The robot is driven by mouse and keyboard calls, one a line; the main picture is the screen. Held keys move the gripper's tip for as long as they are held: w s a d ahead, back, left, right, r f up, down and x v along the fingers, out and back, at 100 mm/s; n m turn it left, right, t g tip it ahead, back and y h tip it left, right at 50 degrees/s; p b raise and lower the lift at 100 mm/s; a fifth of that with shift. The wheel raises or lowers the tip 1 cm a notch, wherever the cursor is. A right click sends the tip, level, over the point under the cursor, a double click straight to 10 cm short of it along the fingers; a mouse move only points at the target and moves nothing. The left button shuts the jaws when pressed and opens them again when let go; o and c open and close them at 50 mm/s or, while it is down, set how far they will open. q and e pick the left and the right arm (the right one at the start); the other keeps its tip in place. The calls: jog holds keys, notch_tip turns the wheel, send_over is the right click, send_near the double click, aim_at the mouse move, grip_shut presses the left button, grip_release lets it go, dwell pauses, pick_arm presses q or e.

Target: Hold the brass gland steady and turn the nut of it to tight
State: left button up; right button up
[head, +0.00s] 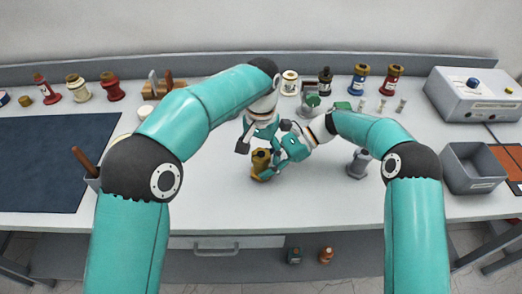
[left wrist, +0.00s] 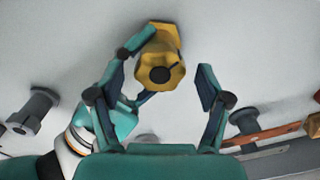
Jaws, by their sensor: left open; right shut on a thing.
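The brass gland (head: 260,162) stands on the white bench near the middle, and its nut faces up. It also shows in the left wrist view (left wrist: 160,62), with a dark round opening in its top. My right gripper (head: 273,167) comes from the right and is shut on the gland low down. My left gripper (head: 262,139) is open above the gland, pointing down. In the left wrist view its two fingers (left wrist: 158,82) are spread wide, apart from the nut. The left fingers partly hide the area behind the gland in the head view.
A grey bushing-like part (head: 358,164) stands right of the right gripper. A grey bin (head: 474,168) and a box with a blue knob (head: 472,98) are at the right. A dark mat (head: 50,160) covers the left. Several bushings line the back. The bench front is clear.

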aim_at(261, 154)
pick_arm(q)
jog(key=shift+f, duration=0.15)
jog(key=c, duration=1.2)
jog(key=shift+m, duration=1.6)
jog(key=o, duration=1.2)
notch_tip(261, 154, up, 12)
